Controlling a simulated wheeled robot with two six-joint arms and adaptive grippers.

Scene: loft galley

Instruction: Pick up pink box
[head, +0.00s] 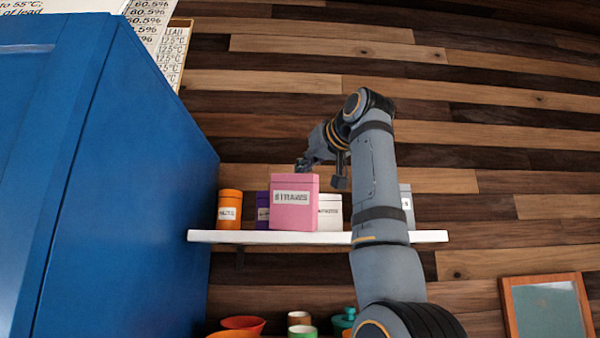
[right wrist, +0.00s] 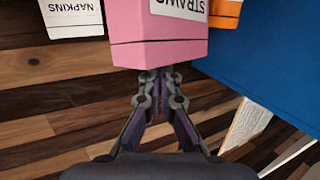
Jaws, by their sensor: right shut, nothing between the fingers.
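The pink box (head: 293,203), labelled STRAWS, stands upright on a white wall shelf (head: 265,238), in front of other boxes. My right gripper (head: 303,164) is at the top of the pink box, near its back edge in the head view. In the right wrist view the pink box (right wrist: 160,28) appears upside down. There the fingers of my right gripper (right wrist: 160,75) are shut and empty, with their tips at the box's lid end. The tips are partly hidden, and I cannot tell whether they touch the box. My left gripper is not in view.
An orange box (head: 229,209) stands left, a purple one (head: 262,208) and a white NAPKINS box (head: 330,211) beside the pink box, and a grey one (head: 406,205) right. A tall blue cabinet (head: 140,170) borders the shelf's left end. Bowls and cups (head: 243,324) sit below.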

